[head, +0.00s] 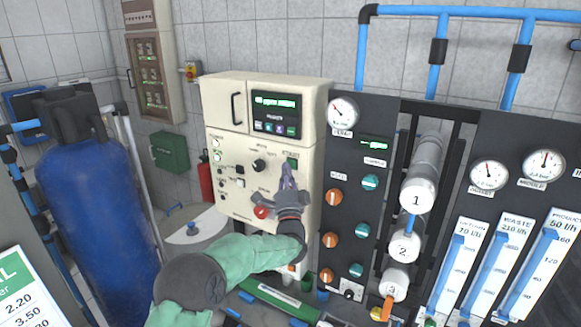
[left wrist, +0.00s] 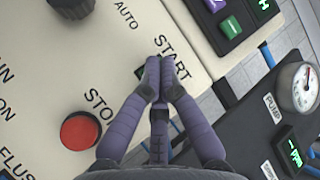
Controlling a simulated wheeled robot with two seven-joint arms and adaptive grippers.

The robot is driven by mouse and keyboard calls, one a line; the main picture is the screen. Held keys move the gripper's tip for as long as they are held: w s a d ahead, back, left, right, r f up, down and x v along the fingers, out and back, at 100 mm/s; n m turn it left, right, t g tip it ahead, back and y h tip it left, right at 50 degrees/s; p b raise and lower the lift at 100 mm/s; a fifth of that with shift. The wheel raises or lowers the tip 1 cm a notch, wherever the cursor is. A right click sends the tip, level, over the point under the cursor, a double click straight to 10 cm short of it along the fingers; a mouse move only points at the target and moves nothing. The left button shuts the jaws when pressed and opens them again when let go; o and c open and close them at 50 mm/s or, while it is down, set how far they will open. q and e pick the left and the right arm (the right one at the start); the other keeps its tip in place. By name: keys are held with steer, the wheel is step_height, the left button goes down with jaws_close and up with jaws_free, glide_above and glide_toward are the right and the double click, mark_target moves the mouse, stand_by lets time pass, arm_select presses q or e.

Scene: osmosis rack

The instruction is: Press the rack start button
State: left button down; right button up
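In the left wrist view the START label (left wrist: 172,60) is readable, and a dark edge of the button (left wrist: 139,73) shows beside the fingers, which hide the rest. My left gripper (head: 287,170) is shut and empty, its purple fingertips together just in front of the button. They also show in the left wrist view (left wrist: 160,68). I cannot tell whether they touch it. My right gripper is not in view.
The red stop button (head: 262,212) sits below the start button, near my left gripper. A black knob (head: 258,165) is to the left. A lit display (head: 275,116) is above. The black gauge board (head: 345,150) with orange and teal knobs stands close on the right.

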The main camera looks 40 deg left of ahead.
arm_select(q)
steer(key=shift+s, duration=0.45)
steer(key=s, duration=0.1)
steer(key=s+b, duration=0.1)
steer(key=s, duration=0.1)
steer(key=s+b, duration=0.1)
steer(key=s, duration=0.1)
steer(key=shift+d, duration=0.3)
stand_by(0.8)
